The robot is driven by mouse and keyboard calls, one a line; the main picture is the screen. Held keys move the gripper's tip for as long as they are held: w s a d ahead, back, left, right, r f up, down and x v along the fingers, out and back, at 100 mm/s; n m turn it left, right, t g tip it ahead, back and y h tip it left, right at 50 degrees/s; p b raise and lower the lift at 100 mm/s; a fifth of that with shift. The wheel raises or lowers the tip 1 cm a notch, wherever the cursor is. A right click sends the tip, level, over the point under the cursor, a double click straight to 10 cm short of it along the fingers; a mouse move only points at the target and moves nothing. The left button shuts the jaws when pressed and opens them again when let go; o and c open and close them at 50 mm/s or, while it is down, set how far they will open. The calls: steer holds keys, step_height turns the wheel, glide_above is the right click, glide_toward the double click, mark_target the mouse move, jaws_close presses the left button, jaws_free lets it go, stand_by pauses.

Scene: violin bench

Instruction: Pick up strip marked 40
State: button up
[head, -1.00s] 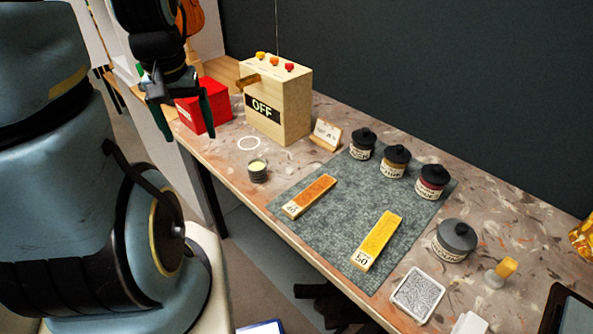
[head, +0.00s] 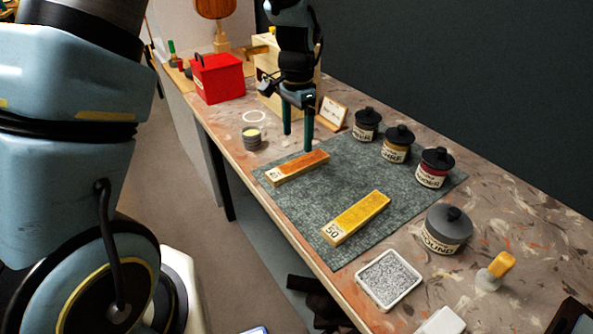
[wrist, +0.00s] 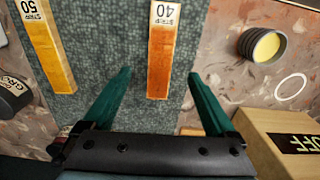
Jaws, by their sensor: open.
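The strip marked 40 (wrist: 161,55) is an orange-brown bar with a white label. It lies on the grey-green mat (wrist: 100,35) and also shows in the head view (head: 300,168), left of the strip marked 50. The strip marked 50 (head: 357,217) is yellow, and it is at the left of the wrist view (wrist: 48,45). My gripper (wrist: 160,80) is open and empty, with its two green fingers apart. In the wrist view the unlabelled end of strip 40 shows between the fingers. In the head view my gripper (head: 297,142) is near that strip's far side; contact is not visible.
A wooden box marked OFF (wrist: 285,140) stands behind my gripper, with a red box (head: 217,78) to its left. A small open tin (head: 252,138) sits beside the mat. Lidded jars (head: 397,143) line the mat's back edge. A grey jar (head: 447,230) stands at the right.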

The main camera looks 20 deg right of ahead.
mark_target(298, 163)
step_height(298, 163, down, 4)
steer(key=shift+r, duration=0.25)
steer(key=shift+w+d+f+p, duration=0.15)
steer(key=shift+f+p, duration=0.4)
steer(key=shift+f, duration=0.75)
steer(key=shift+d+f+p, duration=0.1)
steer(key=shift+f+p, duration=0.4)
steer(key=shift+f, duration=0.75)
jaws_close()
